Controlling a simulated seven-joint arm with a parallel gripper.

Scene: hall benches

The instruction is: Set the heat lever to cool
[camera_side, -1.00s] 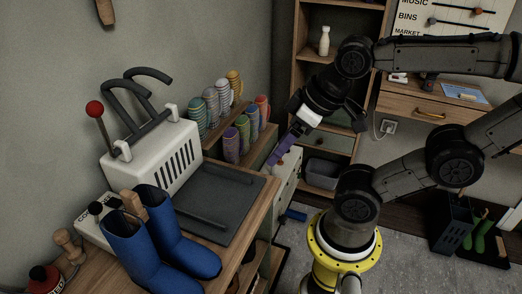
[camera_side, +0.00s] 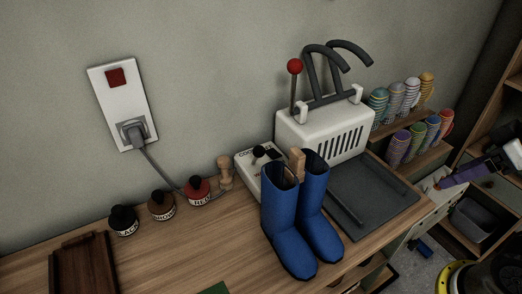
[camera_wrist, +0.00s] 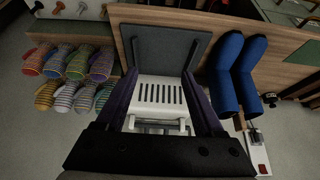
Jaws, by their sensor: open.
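A small white control box (camera_side: 243,163) with a black-knobbed lever (camera_side: 259,153) stands on the bench. Its partly readable label starts with "COO". The blue boots (camera_side: 284,222) stand in front and hide part of the box, so I cannot tell the lever's setting. My gripper (camera_side: 460,174) is at the right edge of the side view, away from the box and beyond the bench's right end. In the wrist view my gripper (camera_wrist: 161,72) has its purple fingers apart, with nothing held between them.
A white vented machine (camera_side: 318,138) with a red-ball lever (camera_side: 295,67) stands behind a dark plate (camera_side: 378,190).

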